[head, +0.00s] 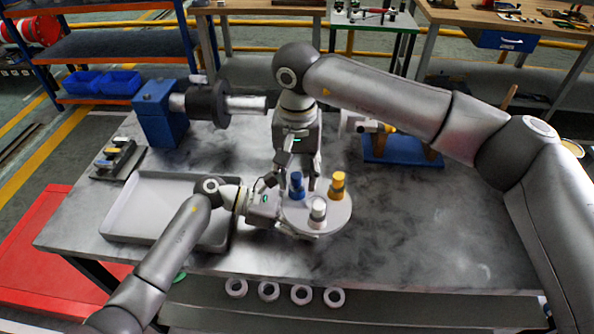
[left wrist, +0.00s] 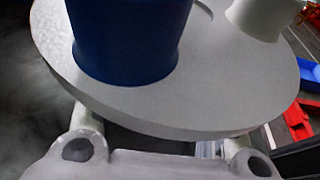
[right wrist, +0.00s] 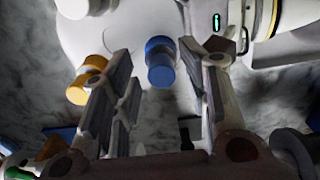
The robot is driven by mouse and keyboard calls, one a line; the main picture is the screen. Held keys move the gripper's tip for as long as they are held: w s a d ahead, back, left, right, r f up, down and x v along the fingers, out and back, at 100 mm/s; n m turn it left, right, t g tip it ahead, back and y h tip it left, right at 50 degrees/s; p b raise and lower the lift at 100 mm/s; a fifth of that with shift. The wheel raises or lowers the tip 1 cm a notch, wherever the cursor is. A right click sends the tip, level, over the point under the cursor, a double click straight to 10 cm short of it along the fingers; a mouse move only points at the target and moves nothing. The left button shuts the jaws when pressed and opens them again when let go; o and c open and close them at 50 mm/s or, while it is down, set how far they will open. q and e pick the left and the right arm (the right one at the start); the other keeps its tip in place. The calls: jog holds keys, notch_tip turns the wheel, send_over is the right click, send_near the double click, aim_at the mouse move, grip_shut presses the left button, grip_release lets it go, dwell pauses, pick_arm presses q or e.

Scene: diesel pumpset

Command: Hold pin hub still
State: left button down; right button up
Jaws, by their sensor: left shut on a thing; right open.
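The pin hub (head: 330,222) is a pale grey disc near the middle of the table. It carries a blue pin (head: 296,184), a yellow pin (head: 337,184) and a white pin (head: 318,209). My left gripper (head: 279,222) is shut on the hub's left edge; the hub's rim (left wrist: 150,112) and the blue pin (left wrist: 130,35) fill much of the left wrist view. My right gripper (head: 298,172) is open and points down over the hub. In the right wrist view the blue pin (right wrist: 160,65) shows between its spread fingers, with no visible grip, and the yellow pin (right wrist: 87,80) lies beside the left finger.
A blue fixture (head: 385,150) stands back right. The table's right front (head: 430,240) is clear.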

aim_at(297, 175)
notch_tip(297, 175, up, 12)
dwell(0.6)
pick_arm(q)
jog(key=c, duration=0.5)
grip_release()
